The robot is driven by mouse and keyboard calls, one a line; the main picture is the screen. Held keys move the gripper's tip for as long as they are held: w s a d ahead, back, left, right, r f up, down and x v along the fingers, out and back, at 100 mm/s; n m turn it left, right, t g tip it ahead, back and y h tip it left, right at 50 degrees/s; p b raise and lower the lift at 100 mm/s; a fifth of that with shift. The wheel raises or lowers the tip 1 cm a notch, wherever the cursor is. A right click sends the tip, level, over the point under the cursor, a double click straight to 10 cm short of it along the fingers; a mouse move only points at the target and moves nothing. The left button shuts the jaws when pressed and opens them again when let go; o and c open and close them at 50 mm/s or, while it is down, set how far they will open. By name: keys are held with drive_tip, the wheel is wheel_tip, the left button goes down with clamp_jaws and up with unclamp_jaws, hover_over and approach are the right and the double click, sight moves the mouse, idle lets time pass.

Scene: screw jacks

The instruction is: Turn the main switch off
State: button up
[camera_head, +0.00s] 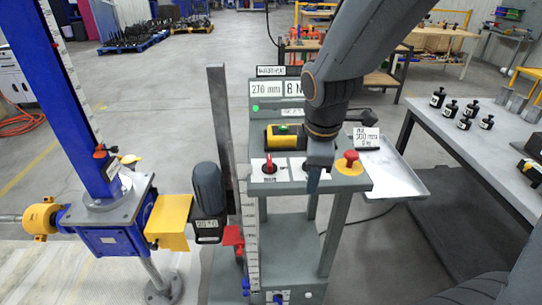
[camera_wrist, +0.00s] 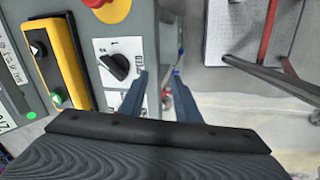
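A red-handled switch (camera_head: 269,165) on a white plate sits at the front left of the grey control panel (camera_head: 326,183). Which switch is the main one cannot be read. A black rotary knob (camera_wrist: 118,66) on another white plate shows in the wrist view; in the head view my gripper mostly hides that plate. My gripper (camera_head: 312,186) hangs over the panel's front edge, between the red switch and the emergency stop. In the wrist view its two blue fingers (camera_wrist: 160,82) are apart and empty, beside the black knob. The left finger partly covers a lower white plate.
A red emergency stop (camera_head: 349,158) on yellow stands at the panel's right. A yellow box (camera_head: 285,138) with a green button lies behind the switches. Left stand a toothed bar (camera_head: 219,125) and blue screw jack (camera_head: 112,238). A side table (camera_head: 475,140) is right.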

sight(269, 160)
drive_tip(key=w+a+r+n, duration=0.1)
drive_tip(key=n, duration=0.2)
drive_tip(key=w+a+r+n, duration=0.1)
drive_tip(key=a+n, duration=0.1)
drive_tip(key=n, duration=0.1)
drive_tip(key=w+a+r+n+t, duration=0.1)
drive_tip(key=n, duration=0.2)
drive_tip(key=shift+w+a+n, duration=0.1)
drive_tip(key=shift+a+n, duration=0.1)
drive_tip(key=shift+n, duration=0.2)
drive_tip(key=w+a+r+n, duration=0.3)
drive_tip(key=a+n, duration=0.2)
drive_tip(key=n, duration=0.5)
drive_tip(key=shift+t, duration=0.4)
drive_tip(key=shift+x, duration=3.65)
drive_tip(key=shift+c, duration=0.2)
clamp_jaws()
